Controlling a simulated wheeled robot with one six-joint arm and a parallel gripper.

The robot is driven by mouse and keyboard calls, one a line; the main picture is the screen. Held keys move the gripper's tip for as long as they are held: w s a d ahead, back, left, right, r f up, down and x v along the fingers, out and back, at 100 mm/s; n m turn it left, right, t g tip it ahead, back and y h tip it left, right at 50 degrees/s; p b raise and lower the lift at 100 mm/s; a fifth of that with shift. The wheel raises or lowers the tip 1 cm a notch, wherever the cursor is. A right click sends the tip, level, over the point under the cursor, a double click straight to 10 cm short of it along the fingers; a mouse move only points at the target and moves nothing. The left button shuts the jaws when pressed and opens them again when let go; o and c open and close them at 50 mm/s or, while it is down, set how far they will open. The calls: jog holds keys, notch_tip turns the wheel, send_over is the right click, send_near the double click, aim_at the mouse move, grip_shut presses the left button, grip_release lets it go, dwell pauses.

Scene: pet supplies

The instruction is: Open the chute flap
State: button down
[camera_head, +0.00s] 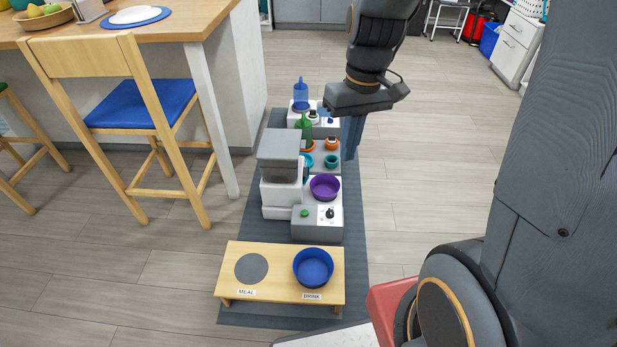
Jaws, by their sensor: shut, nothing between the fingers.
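A feeder with a grey hopper top (279,149) and a white body (280,190) stands on the grey mat (345,250). A purple bowl (325,186) sits beside it on a grey and white base (318,222) with a green button and a dark knob. I cannot make out a chute flap for certain at this size. My gripper (351,150) points down, shut and empty, to the right of the feeder and above the mat's right side. Whether it touches anything is unclear.
A wooden stand (285,262) marked MEAL and DRINK holds a blue bowl (314,267) at the front. A green bottle (305,130) and a blue-topped dispenser (300,94) stand behind the feeder. A stool (142,106) is at left. The floor at right is clear.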

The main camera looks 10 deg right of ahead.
jog(key=w+d+f+n+y+b, duration=0.2)
jog(key=w+f+n+b, duration=0.2)
jog(key=w+f+b, duration=0.6)
jog(key=w+d+f+n+t+y+b, duration=0.1)
jog(key=w+f+b, duration=0.9)
jog(key=w+f, duration=1)
jog(key=w+d+f+n+t+y+b, duration=0.1)
jog(key=w+d+f+n+y+b, duration=0.2)
jog(key=w+f+n+b, duration=0.5)
jog(key=w+d+f+b, duration=0.1)
jog(key=w+f+b, duration=0.1)
jog(key=w+f, duration=0.6)
jog(key=shift+d+f+y+b, duration=0.3)
jog(key=shift+f+b, duration=0.05)
jog(key=shift+f, duration=0.5)
jog(key=shift+w, duration=0.1)
jog(key=b+x, duration=0.3)
jog(key=x, duration=0.7)
jog(key=shift+b, duration=0.35)
jog(key=shift+d, duration=0.1)
